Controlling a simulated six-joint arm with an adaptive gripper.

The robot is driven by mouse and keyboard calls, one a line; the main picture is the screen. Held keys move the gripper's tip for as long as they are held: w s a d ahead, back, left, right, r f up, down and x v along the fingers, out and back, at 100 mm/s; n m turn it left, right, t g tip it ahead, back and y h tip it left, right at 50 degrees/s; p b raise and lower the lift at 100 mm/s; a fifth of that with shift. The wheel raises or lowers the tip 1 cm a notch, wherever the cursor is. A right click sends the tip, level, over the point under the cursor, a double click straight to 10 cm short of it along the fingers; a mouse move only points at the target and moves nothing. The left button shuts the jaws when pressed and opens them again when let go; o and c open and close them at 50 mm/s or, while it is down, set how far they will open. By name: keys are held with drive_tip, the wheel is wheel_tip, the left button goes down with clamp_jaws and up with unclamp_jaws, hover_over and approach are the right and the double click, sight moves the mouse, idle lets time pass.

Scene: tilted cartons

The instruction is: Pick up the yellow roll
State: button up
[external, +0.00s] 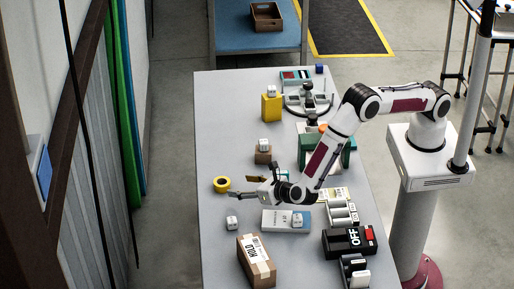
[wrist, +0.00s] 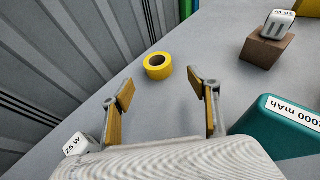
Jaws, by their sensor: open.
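The yellow roll (external: 221,184) lies flat on the grey table near its left edge in the external view. In the wrist view the yellow roll (wrist: 158,66) lies beyond the fingertips, roughly between them, with its dark centre hole facing up. My gripper (external: 232,195) is close beside the roll, on its lower right in the external view. In the wrist view my gripper (wrist: 163,88) has its two fingers spread wide with nothing between them. Nothing hides the roll in the wrist view.
A white cube (external: 232,223) and a cardboard box (external: 257,262) stand nearer the camera. A brown block with a white cube on top (external: 263,153) stands behind the roll. A teal box (wrist: 280,125) is right of my gripper. The table (external: 213,120) is clear behind the roll.

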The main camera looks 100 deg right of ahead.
sight(228, 185)
drive_tip(key=shift+w+d, duration=0.1)
drive_tip(key=shift+x, duration=1.2)
drive_tip(key=shift+f, duration=0.1)
drive_tip(key=shift+x, duration=2.55)
drive_tip(key=shift+w, duration=0.15)
drive_tip(key=c, duration=1.2)
